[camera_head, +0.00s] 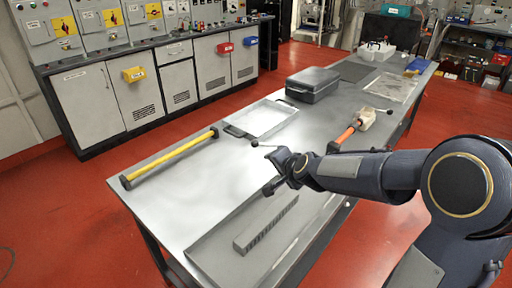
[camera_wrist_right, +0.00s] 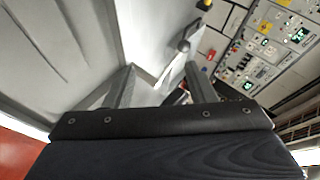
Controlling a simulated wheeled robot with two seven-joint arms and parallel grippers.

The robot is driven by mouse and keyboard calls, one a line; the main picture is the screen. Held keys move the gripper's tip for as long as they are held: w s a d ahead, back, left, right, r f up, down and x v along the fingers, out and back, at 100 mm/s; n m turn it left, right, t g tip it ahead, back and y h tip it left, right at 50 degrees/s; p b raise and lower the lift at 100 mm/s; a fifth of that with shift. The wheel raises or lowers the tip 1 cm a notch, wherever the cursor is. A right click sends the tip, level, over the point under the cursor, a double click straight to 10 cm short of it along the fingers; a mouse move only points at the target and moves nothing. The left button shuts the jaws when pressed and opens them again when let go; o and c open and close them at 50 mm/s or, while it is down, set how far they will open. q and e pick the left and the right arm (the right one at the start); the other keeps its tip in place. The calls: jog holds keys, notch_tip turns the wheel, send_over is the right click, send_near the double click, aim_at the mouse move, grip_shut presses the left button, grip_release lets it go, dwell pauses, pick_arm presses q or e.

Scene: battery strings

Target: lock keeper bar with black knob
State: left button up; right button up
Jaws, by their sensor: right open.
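A small black knob (camera_head: 254,143) shows at the end of a short thin piece just beyond my right gripper, over the table. A dark rounded knob also shows in the right wrist view (camera_wrist_right: 183,46), ahead of the fingertips and nearer the right finger. My right gripper (camera_head: 271,171) is above the table, pointing left; in the right wrist view its two fingers (camera_wrist_right: 160,85) stand apart with nothing clearly held between them. I cannot tell which part is the keeper bar; the gripper hides part of that area. My left gripper is not in view.
The metal table (camera_head: 200,205) carries a yellow bar with black ends (camera_head: 170,158), a shallow tray (camera_head: 262,118), a grey case (camera_head: 313,84) and an orange-handled tool (camera_head: 345,135). A slotted grey strip (camera_head: 266,225) lies in front. The left front of the table is clear.

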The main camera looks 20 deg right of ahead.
aim_at(255, 145)
jog(key=w+f+m+t+h+b, duration=0.1)
jog(key=w+f+h, duration=0.1)
jog(key=w, duration=0.2)
jog(key=w+a+f+m+t+h+b, duration=0.1)
jog(key=w+f+t+h, duration=0.1)
jog(key=w, duration=0.3)
jog(key=w+f+m+t+h+b, duration=0.1)
jog(key=w+f+h, duration=0.1)
jog(key=w+h, duration=0.2)
jog(key=shift+w+a+f+m+t, duration=0.1)
jog(key=shift+w+a+m+t, duration=0.1)
jog(key=shift+w, duration=0.2)
jog(key=shift+w+a+f+m+t, duration=0.1)
jog(key=shift+w+m, duration=0.1)
jog(key=shift+w, duration=0.15)
jog(key=shift+w+a, duration=0.2)
jog(key=shift+a, duration=0.05)
jog(key=shift+w+r, duration=0.15)
jog(key=x, duration=0.7)
jog(key=shift+w+d+r+p, duration=0.15)
jog(key=shift+w+p, duration=0.1)
jog(key=shift+p, duration=0.15)
grip_shut()
